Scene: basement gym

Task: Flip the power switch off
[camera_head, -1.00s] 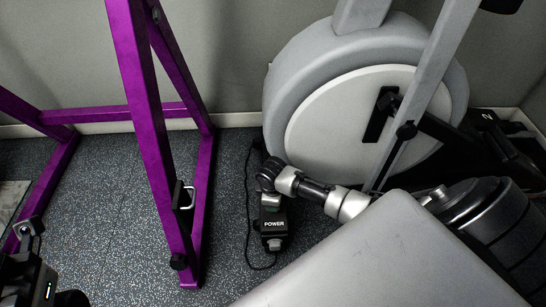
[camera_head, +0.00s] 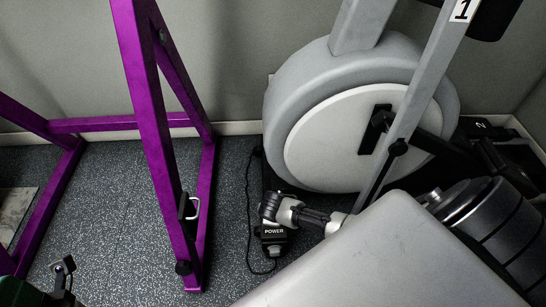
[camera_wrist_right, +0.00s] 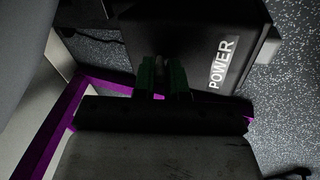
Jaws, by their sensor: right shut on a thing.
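The black power box (camera_head: 274,233), labelled POWER, lies on the floor in the head view, in front of the grey machine. In the right wrist view the box (camera_wrist_right: 195,35) fills the top middle. My right gripper (camera_head: 268,212) is at the box, just behind its label. Its green-padded fingers (camera_wrist_right: 161,78) are close together against the box's face, shut on the switch, which they mostly hide. I cannot see whether the switch is on or off. My left gripper (camera_head: 64,270) is at the lower left, far from the box; its opening is unclear.
A purple steel frame (camera_head: 150,120) stands left of the box. A grey exercise machine with a round housing (camera_head: 345,130) stands behind and right. A grey padded surface (camera_head: 385,255) fills the lower right. A black cable (camera_head: 249,215) runs beside the box. Speckled floor is clear between.

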